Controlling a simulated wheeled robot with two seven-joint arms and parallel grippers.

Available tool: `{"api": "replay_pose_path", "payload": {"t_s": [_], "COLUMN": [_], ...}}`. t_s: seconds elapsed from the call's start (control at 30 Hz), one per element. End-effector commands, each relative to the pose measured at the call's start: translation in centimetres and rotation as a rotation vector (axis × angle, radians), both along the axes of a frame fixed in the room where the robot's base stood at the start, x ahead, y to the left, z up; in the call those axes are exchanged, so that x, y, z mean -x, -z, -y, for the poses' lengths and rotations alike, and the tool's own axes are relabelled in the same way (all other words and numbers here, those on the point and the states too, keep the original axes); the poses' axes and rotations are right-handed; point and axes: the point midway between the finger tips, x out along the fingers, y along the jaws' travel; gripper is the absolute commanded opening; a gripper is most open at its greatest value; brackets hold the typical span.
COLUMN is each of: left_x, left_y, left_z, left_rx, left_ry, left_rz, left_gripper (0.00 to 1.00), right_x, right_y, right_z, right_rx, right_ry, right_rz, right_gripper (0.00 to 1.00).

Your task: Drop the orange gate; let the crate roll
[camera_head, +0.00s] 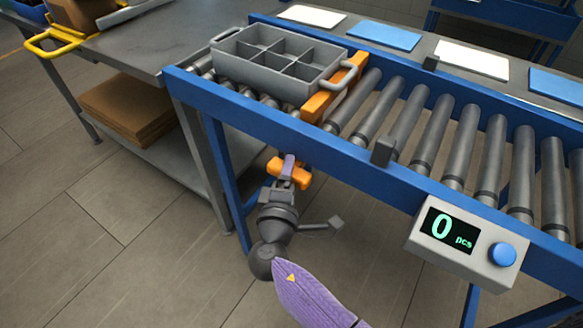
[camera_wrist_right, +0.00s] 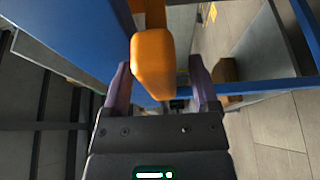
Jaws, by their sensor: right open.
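The orange gate (camera_head: 335,86) stands raised across the rollers, in front of the grey crate (camera_head: 272,72). The crate is divided into several empty compartments and sits upright at the conveyor's left end, close against the gate. An orange handle (camera_head: 301,172) shows below the near blue rail. My right gripper (camera_head: 287,168) is at this handle. In the right wrist view, the handle (camera_wrist_right: 152,65) lies between the two purple fingers of my right gripper (camera_wrist_right: 160,82), which are apart. Whether either finger touches it I cannot tell. My left gripper is out of view.
The roller conveyor (camera_head: 440,125) is clear right of the gate. A counter box (camera_head: 468,240) showing 0 pcs, with a blue button, hangs on the near rail. A grey workbench (camera_head: 125,45) stands left. Blue and white panels line the far side.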

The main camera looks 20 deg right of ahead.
Motion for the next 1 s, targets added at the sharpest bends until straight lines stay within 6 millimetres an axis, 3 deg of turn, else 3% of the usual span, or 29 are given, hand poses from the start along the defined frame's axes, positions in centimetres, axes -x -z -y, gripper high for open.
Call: {"api": "replay_pose_path", "payload": {"t_s": [0.1, 0.47, 1.0], "left_x": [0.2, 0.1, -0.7], "left_y": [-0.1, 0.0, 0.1], "left_z": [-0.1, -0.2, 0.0], "left_rx": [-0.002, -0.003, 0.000], "left_ry": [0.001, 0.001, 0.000], "left_rz": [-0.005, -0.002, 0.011], "left_gripper": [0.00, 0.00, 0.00], "right_x": [0.0, 0.0, 0.0], "right_y": [0.0, 0.0, 0.0], "right_z": [0.0, 0.0, 0.0], "right_rx": [0.000, 0.000, 0.000], "right_ry": [0.000, 0.000, 0.000], "right_rz": [0.000, 0.000, 0.000], "right_gripper": [0.74, 0.00, 0.00]}}
